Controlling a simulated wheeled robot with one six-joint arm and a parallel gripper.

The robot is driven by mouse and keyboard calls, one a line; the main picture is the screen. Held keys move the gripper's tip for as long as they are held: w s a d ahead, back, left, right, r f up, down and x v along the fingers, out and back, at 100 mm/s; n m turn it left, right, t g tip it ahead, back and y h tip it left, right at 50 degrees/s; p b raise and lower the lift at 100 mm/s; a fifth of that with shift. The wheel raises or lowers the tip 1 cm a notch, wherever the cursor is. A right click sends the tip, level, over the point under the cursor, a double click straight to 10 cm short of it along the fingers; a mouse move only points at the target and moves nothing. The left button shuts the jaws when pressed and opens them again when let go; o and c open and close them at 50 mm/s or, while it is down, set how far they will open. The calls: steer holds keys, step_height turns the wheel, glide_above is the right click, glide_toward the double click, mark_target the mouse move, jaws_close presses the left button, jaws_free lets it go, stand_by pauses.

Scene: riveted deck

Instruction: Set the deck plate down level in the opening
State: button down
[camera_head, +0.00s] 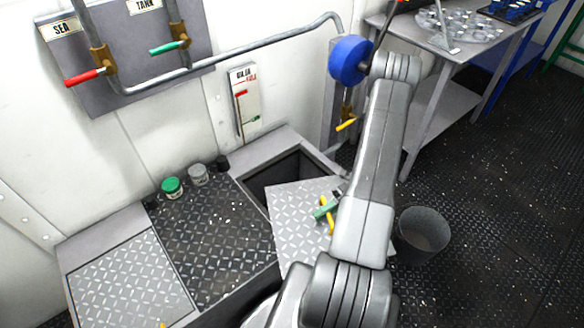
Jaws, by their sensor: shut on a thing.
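The deck plate (291,220) is a pale square with raised diamond tread. It hangs over the near part of the dark opening (275,178) in the raised deck and looks turned against the opening's edges. The opening's far part is uncovered; its near part is hidden under the plate. My gripper (327,209) shows in part as a green and grey piece at a yellow handle (329,229) on the plate, and is shut on it. My arm hides the plate's right side and most of the gripper. The gap under the plate cannot be judged.
Beside the opening lies a dark speckled deck section (215,235), then another pale plate (130,285). A green-lidded jar (172,187) and other small jars stand along the wall.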

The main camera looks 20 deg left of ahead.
mark_target(281, 188)
steer(key=w+a+m+t+y+b, duration=0.1)
steer(key=w+a+m+t, duration=0.1)
steer(key=a, duration=0.2)
steer(key=w+a+f+m+t+y+b, duration=0.1)
steer(key=w+a+m+t, duration=0.2)
steer(key=w+a+f+m+t+y, duration=0.1)
steer(key=w+a+m+t+y, duration=0.1)
steer(key=w+a, duration=0.1)
steer(key=shift+a+b, duration=0.4)
steer(key=shift+a, duration=0.45)
steer(key=w+a+m+t+b, duration=0.2)
steer(key=w+a+m+t, duration=0.3)
steer(key=w, duration=0.4)
steer(key=shift+r+m+t, duration=0.25)
steer(key=shift+m+t, duration=0.25)
steer(key=shift+t, duration=0.7)
steer(key=shift+d, duration=0.25)
steer(key=shift+f+b, duration=1.95)
steer(key=shift+f, duration=0.9)
steer(key=shift+f+b, duration=0.7)
steer(key=shift+f, duration=0.25)
steer(key=c, duration=1.3)
jaws_free()
steer(key=shift+c, duration=0.2)
